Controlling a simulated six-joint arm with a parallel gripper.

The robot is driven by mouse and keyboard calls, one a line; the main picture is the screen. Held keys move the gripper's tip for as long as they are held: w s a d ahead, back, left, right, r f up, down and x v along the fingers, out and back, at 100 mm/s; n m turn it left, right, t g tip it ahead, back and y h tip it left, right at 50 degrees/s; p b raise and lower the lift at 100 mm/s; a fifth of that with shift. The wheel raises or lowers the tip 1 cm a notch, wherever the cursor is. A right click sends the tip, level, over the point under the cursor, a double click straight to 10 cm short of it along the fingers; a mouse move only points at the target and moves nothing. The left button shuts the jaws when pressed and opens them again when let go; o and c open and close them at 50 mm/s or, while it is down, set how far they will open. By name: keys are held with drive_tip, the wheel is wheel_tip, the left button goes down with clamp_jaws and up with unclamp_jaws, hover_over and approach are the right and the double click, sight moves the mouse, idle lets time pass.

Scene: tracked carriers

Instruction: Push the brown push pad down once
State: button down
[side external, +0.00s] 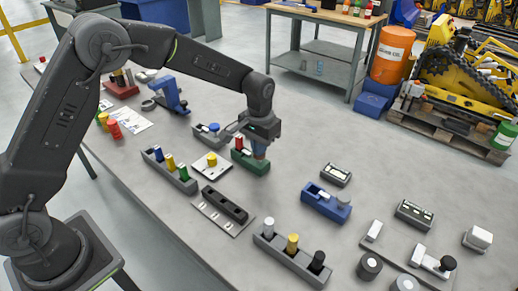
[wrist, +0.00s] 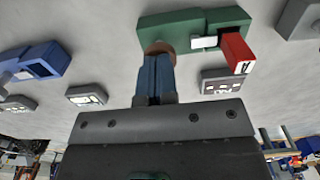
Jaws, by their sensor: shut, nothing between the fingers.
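The brown push pad (wrist: 160,46) is a round disc on one end of a green base (wrist: 178,27) in the wrist view. A red block (wrist: 236,53) and a small white plate sit toward the other end of that base. My gripper (wrist: 154,60) is shut and empty, its blue fingertips right at the pad and hiding part of it. I cannot tell whether the fingertips touch the pad.
A blue carrier (side external: 326,203) stands to the right, and a grey rack with several coloured pegs (side external: 291,262) stands in front. Bare table lies between them.

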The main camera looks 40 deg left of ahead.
idle(0.4)
drive_tip(key=shift+r, duration=2.6)
drive_tip(key=shift+r, duration=0.15)
drive_tip(key=s+a+r+t, duration=0.3)
drive_tip(key=s+a+r, duration=0.1)
drive_tip(key=s+r, duration=0.8)
drive_tip(key=s+a+t, duration=0.2)
drive_tip(key=s, duration=1.5)
drive_tip(key=shift+t, duration=0.3)
